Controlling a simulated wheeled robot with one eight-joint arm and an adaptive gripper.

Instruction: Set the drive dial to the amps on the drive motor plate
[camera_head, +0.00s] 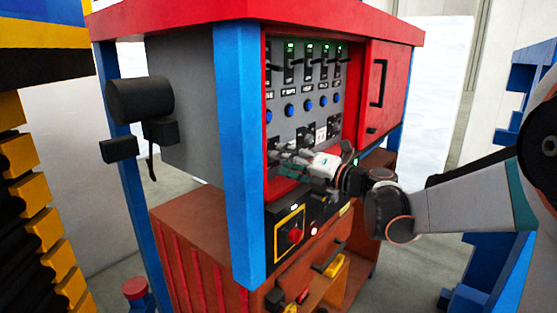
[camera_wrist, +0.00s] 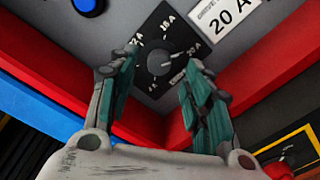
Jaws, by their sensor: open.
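A dark round dial (camera_wrist: 161,62) sits on a black square scale on the grey panel in the wrist view. Its scale carries amp marks, with 16 A and 20 A the clearest. I cannot tell for sure which mark its pointer faces. A white label reading "20 A" (camera_wrist: 229,18) is beside it. My gripper (camera_wrist: 160,78) is open, with its green-padded fingers apart on either side of the dial in the picture. Contact cannot be judged. My gripper also shows in the head view (camera_head: 285,156) in front of the lower panel.
The panel (camera_head: 285,85) has several black switches with green lights and a row of blue buttons (camera_head: 308,104). A red door (camera_head: 385,90) is at right. A red knob on a yellow-edged plate (camera_head: 294,236) is below. A blue post (camera_head: 238,150) stands left of my gripper.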

